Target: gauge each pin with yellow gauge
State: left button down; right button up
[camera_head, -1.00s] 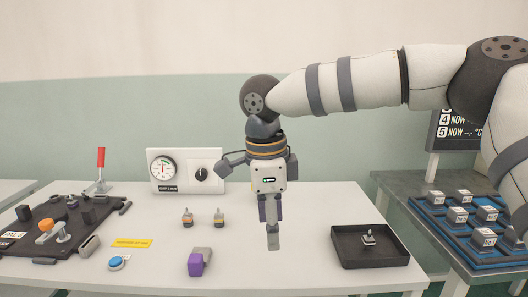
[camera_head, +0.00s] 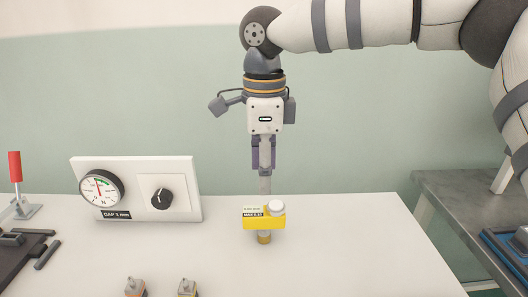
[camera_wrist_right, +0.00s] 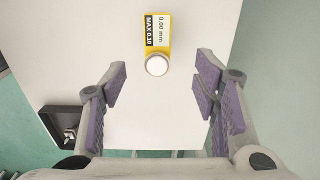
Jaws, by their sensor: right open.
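The yellow gauge (camera_head: 258,222) stands on the white table. It has a white round knob and a label reading "MAX 0.10". It also shows in the right wrist view (camera_wrist_right: 152,28), reading "0.00 mm", beyond my open fingers. My right gripper (camera_head: 264,188) points down above the gauge, open and empty, with its fingertips apart from it. In the wrist view the open fingers (camera_wrist_right: 163,100) frame bare table. Two small pin pieces, one with an orange band (camera_head: 135,288) and one with a yellow band (camera_head: 187,289), stand at the lower edge of the head view. My left gripper is not in view.
A white panel (camera_head: 180,170) with a dial and black knob stands at the back left. A red-handled lever (camera_head: 15,168) is at the far left. A black tray (camera_wrist_right: 52,111) holding a small part shows in the wrist view. The table right of the gauge is clear.

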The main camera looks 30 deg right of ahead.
aim_at(264, 211)
jog(key=f, duration=1.1)
jog(key=shift+s, duration=0.2)
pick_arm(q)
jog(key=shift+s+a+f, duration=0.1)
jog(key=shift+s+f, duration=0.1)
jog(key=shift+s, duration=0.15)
pick_arm(e)
grip_shut()
jog(key=c, duration=0.7)
grip_release()
jog(key=shift+c, duration=0.2)
grip_shut()
jog(key=shift+r, duration=0.15)
